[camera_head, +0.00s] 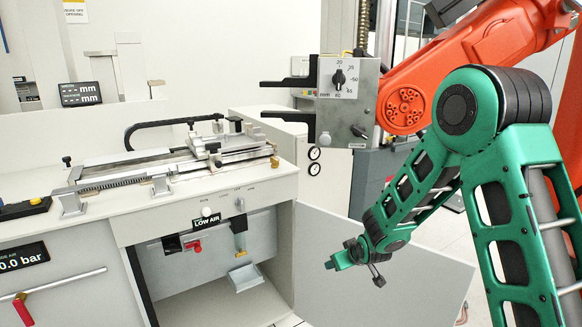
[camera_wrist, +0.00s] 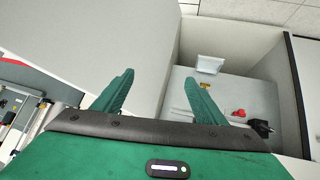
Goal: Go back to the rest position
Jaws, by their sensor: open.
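My gripper (camera_head: 352,258) is at the end of my green arm, in front of the open cabinet door at the lower right of the body camera view. In the wrist view my gripper (camera_wrist: 158,92) shows two green fingers spread apart with nothing between them. It is open and empty. My arm is folded, with its elbow high at the right and the forearm sloping down to the left.
The workbench (camera_head: 256,180) carries a metal fixture (camera_head: 170,162). Below it, the open cabinet (camera_head: 180,300) holds a small white tray (camera_head: 245,278); its door (camera_head: 395,290) swings out behind my gripper. An orange robot arm (camera_head: 440,65) stands behind my arm.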

